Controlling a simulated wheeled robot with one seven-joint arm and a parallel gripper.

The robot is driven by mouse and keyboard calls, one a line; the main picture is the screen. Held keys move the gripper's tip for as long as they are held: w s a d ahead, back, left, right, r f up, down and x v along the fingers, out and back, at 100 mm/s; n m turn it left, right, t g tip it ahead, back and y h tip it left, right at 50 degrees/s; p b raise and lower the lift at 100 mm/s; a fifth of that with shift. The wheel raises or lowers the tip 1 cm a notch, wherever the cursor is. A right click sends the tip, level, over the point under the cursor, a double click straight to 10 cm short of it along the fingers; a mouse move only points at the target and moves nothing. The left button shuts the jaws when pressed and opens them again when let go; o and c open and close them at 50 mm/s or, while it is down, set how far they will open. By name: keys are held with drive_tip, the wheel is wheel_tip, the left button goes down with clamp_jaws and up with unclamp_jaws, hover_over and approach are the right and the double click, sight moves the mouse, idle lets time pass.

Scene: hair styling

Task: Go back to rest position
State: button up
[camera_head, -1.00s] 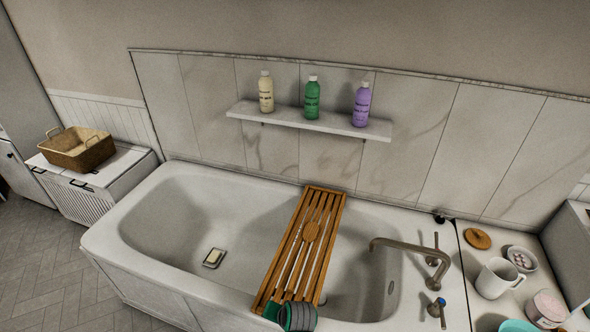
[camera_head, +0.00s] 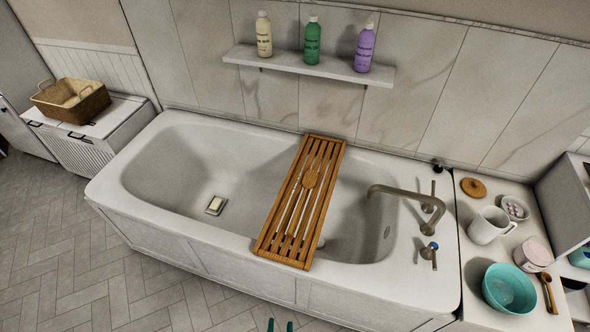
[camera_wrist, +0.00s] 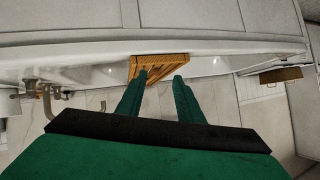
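My gripper (camera_wrist: 161,80) shows two green fingers spread apart with nothing between them in the wrist view. Only its fingertips (camera_head: 280,325) show at the bottom edge of the head view, in front of the bathtub and low in the picture. The bath tray also shows in the wrist view (camera_wrist: 170,62), beyond the fingertips. The gripper appears clear of the tray and tub.
The white bathtub (camera_head: 190,245) spans the middle, with a soap dish (camera_head: 215,206) inside and a faucet (camera_head: 405,195) at right. A counter (camera_head: 477,248) holds a teal bowl (camera_head: 509,289) and a white mug (camera_head: 488,225). A shelf (camera_head: 300,66) carries three bottles. Floor (camera_head: 75,265) at left is clear.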

drive_tip(key=s+d+r+n+t, duration=0.3)
drive_tip(key=s+r, duration=0.7)
drive_tip(key=r, duration=0.5)
drive_tip(key=shift+d+t, duration=0.3)
drive_tip(key=shift+d, duration=0.3)
drive_tip(key=shift+s, duration=0.2)
